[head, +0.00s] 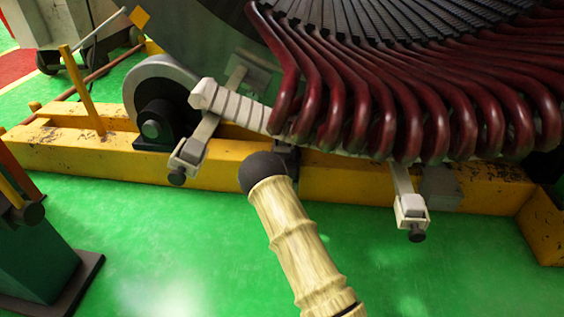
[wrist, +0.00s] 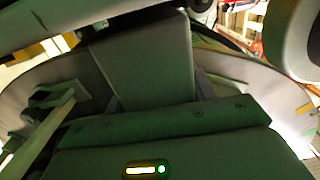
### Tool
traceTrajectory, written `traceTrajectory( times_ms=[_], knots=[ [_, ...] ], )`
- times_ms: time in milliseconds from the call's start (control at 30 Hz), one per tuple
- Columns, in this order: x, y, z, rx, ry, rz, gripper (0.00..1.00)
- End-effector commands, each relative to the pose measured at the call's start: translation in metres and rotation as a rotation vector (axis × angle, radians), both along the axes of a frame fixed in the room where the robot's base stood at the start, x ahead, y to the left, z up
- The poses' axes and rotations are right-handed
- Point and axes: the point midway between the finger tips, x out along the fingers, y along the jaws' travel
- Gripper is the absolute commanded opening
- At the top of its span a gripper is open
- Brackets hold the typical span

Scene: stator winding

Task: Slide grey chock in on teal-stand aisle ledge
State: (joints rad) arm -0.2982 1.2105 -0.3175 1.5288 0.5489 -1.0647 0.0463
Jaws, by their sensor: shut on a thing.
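In the wrist view, my gripper (wrist: 155,103) is shut on a grey tapered block, which I take to be the grey chock (wrist: 148,62). The chock points away from the gripper body, below a pale bar across the top. In the head view, my arm reaches up to the yellow beam, and its dark rounded end hides most of the gripper and the chock. The teal stand (head: 38,258) is at the lower left on a dark base plate. Which surface is the aisle ledge, and whether the chock touches it, I cannot tell.
The yellow beam (head: 70,155) runs across under the large stator with dark red coils (head: 430,110). A roller (head: 152,128) sits on it at left. Pale brackets (head: 411,208) hang over its front, and a grey block (head: 440,187) is at right. Green floor (head: 150,240) in front is clear.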

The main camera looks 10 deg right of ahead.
Motion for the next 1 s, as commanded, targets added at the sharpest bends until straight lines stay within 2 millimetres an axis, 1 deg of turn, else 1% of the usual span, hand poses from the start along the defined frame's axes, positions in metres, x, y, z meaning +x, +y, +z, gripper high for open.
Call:
traceTrajectory(
  times_ms=[100,233,567,1000],
  knots=[
    [0.0075,-0.0024,0.0001,0.0,-0.006,0.0,0.23],
    [0.0105,-0.0036,0.0004,-0.001,-0.005,0.0,0.23],
    [0.0107,-0.0035,0.0008,-0.001,-0.004,0.0,0.23],
    [0.0106,-0.0036,-0.004,-0.002,-0.005,0.0,0.23]
  ],
)
